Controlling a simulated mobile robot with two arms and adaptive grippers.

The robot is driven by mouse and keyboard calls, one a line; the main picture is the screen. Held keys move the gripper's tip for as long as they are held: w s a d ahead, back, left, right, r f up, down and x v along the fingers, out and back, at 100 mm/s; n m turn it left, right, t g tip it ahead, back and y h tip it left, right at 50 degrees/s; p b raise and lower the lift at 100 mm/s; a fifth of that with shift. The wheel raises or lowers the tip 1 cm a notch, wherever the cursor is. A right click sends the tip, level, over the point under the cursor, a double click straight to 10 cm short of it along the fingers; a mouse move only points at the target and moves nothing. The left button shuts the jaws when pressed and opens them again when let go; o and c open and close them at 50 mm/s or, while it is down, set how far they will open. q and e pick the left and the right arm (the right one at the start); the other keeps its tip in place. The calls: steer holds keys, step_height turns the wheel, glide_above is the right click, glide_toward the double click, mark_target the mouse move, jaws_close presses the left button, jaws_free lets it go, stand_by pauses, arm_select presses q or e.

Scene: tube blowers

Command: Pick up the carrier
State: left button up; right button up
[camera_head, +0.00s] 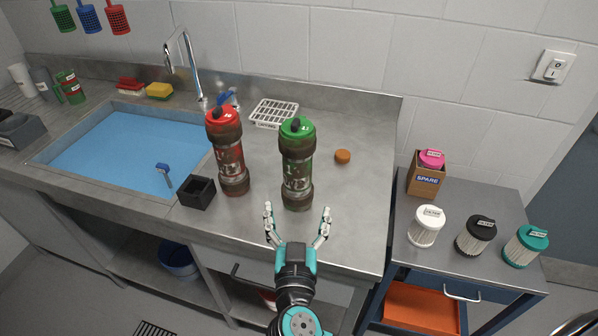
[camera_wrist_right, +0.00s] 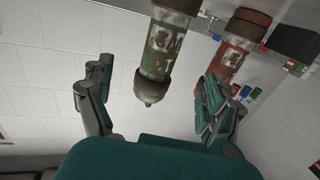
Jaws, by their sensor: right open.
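A green-capped carrier (camera_head: 297,165), a worn, dirty cylinder, stands upright on the steel counter. A similar red-capped carrier (camera_head: 228,150) stands to its left. My right gripper (camera_head: 298,215) is open and empty just in front of the green carrier, its two fingers spread to either side of the carrier's line. In the right wrist view the green carrier (camera_wrist_right: 166,48) shows ahead between the open fingers, apart from them. The red carrier (camera_wrist_right: 237,45) shows there beyond the right-hand finger. My left gripper is not in view.
A black open box (camera_head: 197,193) stands left of the red carrier, beside the blue sink (camera_head: 120,150). A white rack (camera_head: 273,113) and an orange disc (camera_head: 343,156) lie behind. Several filters and a SPARE box (camera_head: 425,180) stand on the right cart.

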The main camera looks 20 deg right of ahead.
mark_target(297, 178)
steer(key=p+x, duration=0.3)
steer(key=x, duration=0.6)
steer(key=p+x, duration=0.2)
steer(key=x, duration=0.2)
steer(key=shift+w+a+r+p, duration=0.1)
steer(key=shift+w+p, duration=0.25)
steer(key=shift+p, duration=0.05)
steer(key=shift+w, duration=0.35)
steer(key=shift+s, duration=0.1)
steer(key=shift+c, duration=0.2)
steer(key=c, duration=1.3)
steer(key=shift+c, duration=0.6)
